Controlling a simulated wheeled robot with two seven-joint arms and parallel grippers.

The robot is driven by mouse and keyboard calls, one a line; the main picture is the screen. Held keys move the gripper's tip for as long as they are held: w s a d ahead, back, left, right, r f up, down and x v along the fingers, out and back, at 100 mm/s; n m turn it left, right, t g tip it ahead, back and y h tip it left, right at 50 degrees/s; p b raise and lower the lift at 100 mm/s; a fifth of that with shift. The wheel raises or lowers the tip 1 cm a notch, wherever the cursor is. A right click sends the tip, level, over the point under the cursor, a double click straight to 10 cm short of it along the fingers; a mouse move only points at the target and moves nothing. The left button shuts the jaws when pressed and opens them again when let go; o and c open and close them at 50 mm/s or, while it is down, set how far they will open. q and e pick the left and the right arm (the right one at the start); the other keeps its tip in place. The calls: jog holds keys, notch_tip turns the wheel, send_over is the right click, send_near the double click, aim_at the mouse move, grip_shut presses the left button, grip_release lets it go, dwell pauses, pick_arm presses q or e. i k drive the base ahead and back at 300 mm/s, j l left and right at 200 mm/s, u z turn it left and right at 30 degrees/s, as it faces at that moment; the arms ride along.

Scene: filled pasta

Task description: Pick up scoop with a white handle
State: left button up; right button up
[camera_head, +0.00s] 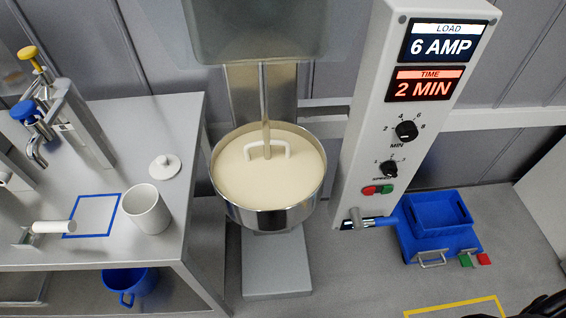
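The scoop with a white handle (54,227) lies on the grey metal table at the left. My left gripper is not in view. A dark part, probably of my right gripper (520,309), shows at the bottom right edge, mostly cut off, so its fingers cannot be made out.
Blue- and yellow-knobbed taps rise behind. A mixer bowl (268,215) with pale dough stands centre. Blue bins (436,222) sit on the floor at right.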

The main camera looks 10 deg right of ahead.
aim_at(33, 236)
jog(key=z, duration=0.2)
jog(key=u, duration=1.8)
